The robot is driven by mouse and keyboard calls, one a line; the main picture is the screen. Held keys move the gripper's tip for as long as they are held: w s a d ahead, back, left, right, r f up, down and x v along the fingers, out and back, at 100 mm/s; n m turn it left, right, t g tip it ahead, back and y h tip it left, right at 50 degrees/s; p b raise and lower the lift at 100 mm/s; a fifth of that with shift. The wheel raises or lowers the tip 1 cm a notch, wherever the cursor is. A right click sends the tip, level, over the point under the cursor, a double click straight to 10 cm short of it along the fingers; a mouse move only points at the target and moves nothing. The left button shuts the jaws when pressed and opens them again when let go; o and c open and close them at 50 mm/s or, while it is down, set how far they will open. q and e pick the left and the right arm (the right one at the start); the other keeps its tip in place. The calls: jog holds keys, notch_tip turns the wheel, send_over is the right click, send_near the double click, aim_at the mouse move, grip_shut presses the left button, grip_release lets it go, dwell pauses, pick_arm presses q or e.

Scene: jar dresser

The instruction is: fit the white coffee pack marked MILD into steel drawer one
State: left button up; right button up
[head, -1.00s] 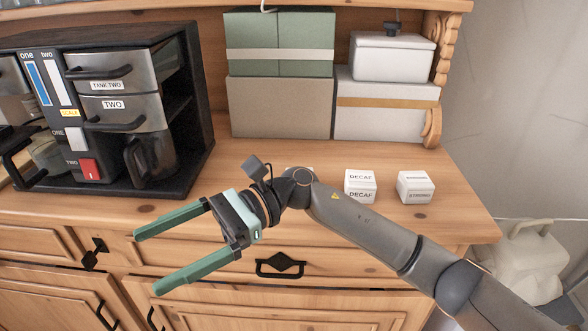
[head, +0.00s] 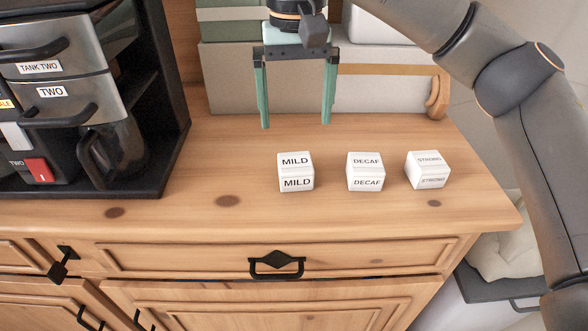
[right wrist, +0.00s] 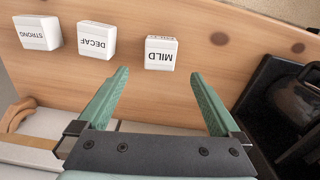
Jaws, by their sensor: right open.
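The white MILD coffee pack (head: 296,172) stands on the dresser top, left of two similar packs. It also shows in the right wrist view (right wrist: 160,53), beyond the fingertips and between their lines. My right gripper (head: 296,124) is open and empty, its fingers pointing down, above and behind the MILD pack in the head view. In the right wrist view my right gripper (right wrist: 160,95) has its two green fingers wide apart, touching nothing. The steel drawer marked TWO (head: 58,105) shows on the black coffee machine at the left. Drawer one is outside the view. My left gripper is not in view.
A DECAF pack (head: 366,172) and a STRONG pack (head: 428,170) stand to the right of the MILD pack. A black jug (head: 112,155) sits in the machine. Boxes (head: 235,80) stand at the back. The dresser top (head: 225,150) is clear between machine and packs.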

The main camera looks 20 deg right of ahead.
aim_at(295, 161)
notch_tip(295, 161, down, 4)
jog(key=shift+r, duration=0.2)
jog(key=shift+w+f+p, duration=0.1)
jog(key=shift+f+p, duration=0.35)
jog(key=shift+f, duration=2.3)
jog(key=shift+c, duration=0.2)
jog(key=c, duration=1.3)
jog(key=shift+r, duration=0.1)
